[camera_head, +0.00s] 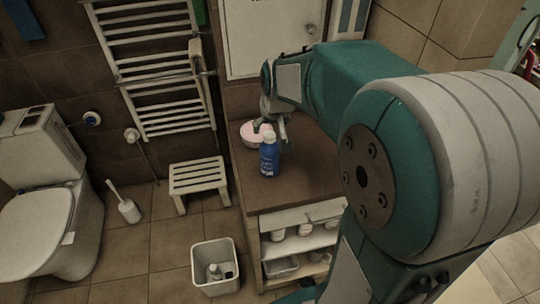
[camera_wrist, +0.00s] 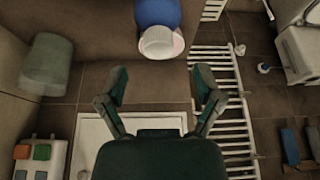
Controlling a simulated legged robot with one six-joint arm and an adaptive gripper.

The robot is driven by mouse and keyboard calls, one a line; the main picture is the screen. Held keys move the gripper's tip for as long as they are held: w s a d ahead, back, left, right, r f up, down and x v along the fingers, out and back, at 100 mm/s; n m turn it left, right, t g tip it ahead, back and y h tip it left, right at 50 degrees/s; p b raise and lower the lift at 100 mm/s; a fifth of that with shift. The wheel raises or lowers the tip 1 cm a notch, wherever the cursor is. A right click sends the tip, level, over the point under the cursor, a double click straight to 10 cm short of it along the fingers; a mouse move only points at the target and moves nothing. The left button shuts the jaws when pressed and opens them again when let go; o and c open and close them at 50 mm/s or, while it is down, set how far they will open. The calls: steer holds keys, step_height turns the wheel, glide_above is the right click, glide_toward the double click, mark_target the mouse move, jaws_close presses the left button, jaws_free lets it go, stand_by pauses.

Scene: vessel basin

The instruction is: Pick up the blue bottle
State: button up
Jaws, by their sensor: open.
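The blue bottle (camera_head: 269,158) stands upright on a brown countertop (camera_head: 300,175) in the head view, with a pale top. A pink and white bowl-like object (camera_head: 248,134) is just behind it to the left. My gripper (camera_head: 277,127) is close behind the bottle, its fingers partly hidden. In the wrist view the blue bottle (camera_wrist: 158,12) is at the top edge, cut off, with a white cap-like part below it and a pink rim beside that. My gripper (camera_wrist: 160,88) is open, its two fingers spread apart with nothing between them.
Below the countertop, shelves (camera_head: 300,244) hold several containers. A white bin (camera_head: 215,268) and a small stool (camera_head: 199,178) stand on the floor to the left. A towel rack (camera_head: 150,65) hangs on the wall. A toilet (camera_head: 45,215) is at far left.

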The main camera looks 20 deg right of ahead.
mark_target(269, 135)
steer(key=x, duration=0.4)
steer(key=shift+a+f, duration=0.1)
steer(key=shift+f, duration=0.35)
jaws_close()
